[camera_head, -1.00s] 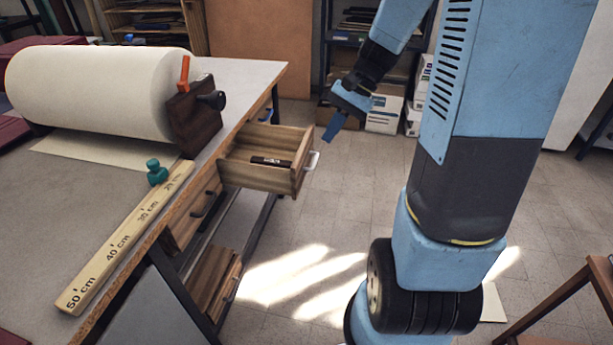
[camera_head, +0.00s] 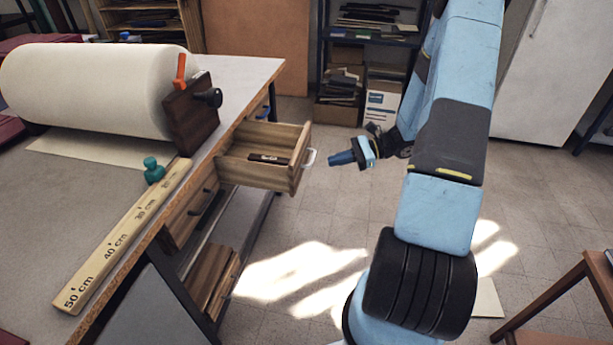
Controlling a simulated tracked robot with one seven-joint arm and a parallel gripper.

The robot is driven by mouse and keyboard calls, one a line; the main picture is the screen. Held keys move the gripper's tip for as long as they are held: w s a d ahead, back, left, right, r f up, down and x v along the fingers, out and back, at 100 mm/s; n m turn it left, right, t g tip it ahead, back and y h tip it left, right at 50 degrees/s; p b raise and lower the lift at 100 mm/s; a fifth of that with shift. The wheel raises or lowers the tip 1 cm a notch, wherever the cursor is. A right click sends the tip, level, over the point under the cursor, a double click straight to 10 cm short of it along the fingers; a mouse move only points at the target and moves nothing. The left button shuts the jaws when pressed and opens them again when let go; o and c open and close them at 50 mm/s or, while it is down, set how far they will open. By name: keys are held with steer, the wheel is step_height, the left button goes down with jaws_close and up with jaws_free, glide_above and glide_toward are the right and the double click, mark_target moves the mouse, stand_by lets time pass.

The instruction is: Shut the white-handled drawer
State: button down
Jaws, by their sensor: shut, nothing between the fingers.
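The white-handled drawer (camera_head: 254,174) is a wooden drawer that stands pulled out from under the right edge of the workbench. Its white handle (camera_head: 309,158) is on the front panel, facing right. A small dark block with pale lettering (camera_head: 268,158) lies inside the drawer. My gripper (camera_head: 331,160) is shut and empty, just right of the handle at about its height in the picture. Its fingers point left toward the drawer front, and a small gap shows between fingertips and handle.
The workbench (camera_head: 245,78) carries a large paper roll (camera_head: 90,88), a wooden ruler (camera_head: 120,240) and a teal knob-topped object (camera_head: 153,172). A closed drawer with a dark handle (camera_head: 190,218) is nearer. A wooden stool (camera_head: 560,305) stands at lower right. The floor between is clear.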

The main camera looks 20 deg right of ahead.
mark_target(298, 174)
steer(key=w+d+f+m+t, duration=0.1)
steer(key=d+f+m+t, duration=0.15)
steer(key=f, duration=0.35)
steer(key=d+f+m+t, duration=0.2)
steer(key=f+m+t, duration=0.2)
steer(key=f, duration=0.1)
steer(key=shift+y, duration=0.4)
steer(key=x, duration=1.3)
steer(key=shift+w+a+f, duration=0.25)
steer(key=shift+w, duration=0.1)
steer(key=shift+w+a, duration=0.1)
